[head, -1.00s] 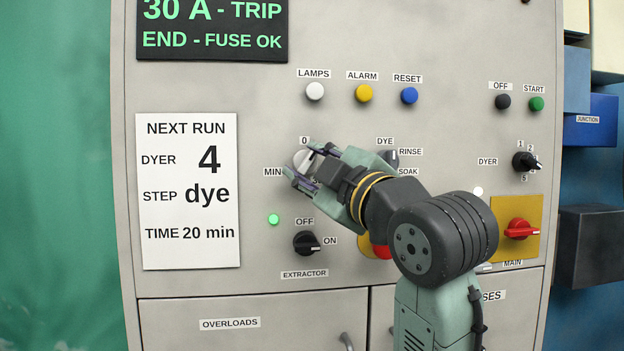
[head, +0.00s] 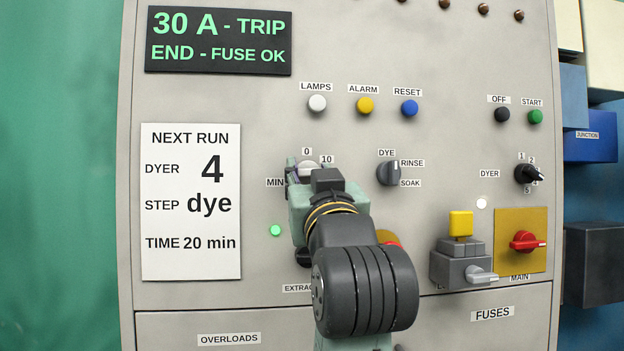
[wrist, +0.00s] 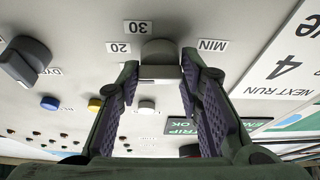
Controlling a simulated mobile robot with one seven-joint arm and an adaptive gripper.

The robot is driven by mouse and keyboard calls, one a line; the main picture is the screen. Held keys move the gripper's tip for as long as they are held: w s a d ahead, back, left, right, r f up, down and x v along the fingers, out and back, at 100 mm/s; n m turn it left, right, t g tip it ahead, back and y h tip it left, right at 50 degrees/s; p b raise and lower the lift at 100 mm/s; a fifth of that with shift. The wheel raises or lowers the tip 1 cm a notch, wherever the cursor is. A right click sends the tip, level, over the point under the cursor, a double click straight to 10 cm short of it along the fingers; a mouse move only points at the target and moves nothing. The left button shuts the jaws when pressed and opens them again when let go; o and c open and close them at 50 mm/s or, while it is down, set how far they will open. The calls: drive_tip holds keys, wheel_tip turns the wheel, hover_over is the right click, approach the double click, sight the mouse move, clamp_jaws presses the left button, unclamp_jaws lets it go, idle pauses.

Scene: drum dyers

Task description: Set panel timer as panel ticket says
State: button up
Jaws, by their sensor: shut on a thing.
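The panel ticket (head: 190,202) reads dyer 4, step dye, time 20 min. The labels 20, 30 and MIN show there. I cannot tell which mark the knob points to.
The step knob (head: 388,173) points roughly up by DYE. The dyer knob (head: 527,174) points right, near 4. A red button (head: 391,240) is partly behind my arm. A grey box with a yellow top (head: 462,262) and a red main switch (head: 524,241) stand lower right.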

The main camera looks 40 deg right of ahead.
drive_tip(key=shift+m+g+h, duration=0.5)
drive_tip(key=shift+m+h, duration=0.3)
drive_tip(key=shift+m, duration=1.3)
drive_tip(key=o, duration=1.2)
drive_tip(key=shift+c, duration=0.2)
drive_tip(key=v, duration=1.2)
drive_tip(key=shift+a, duration=0.1)
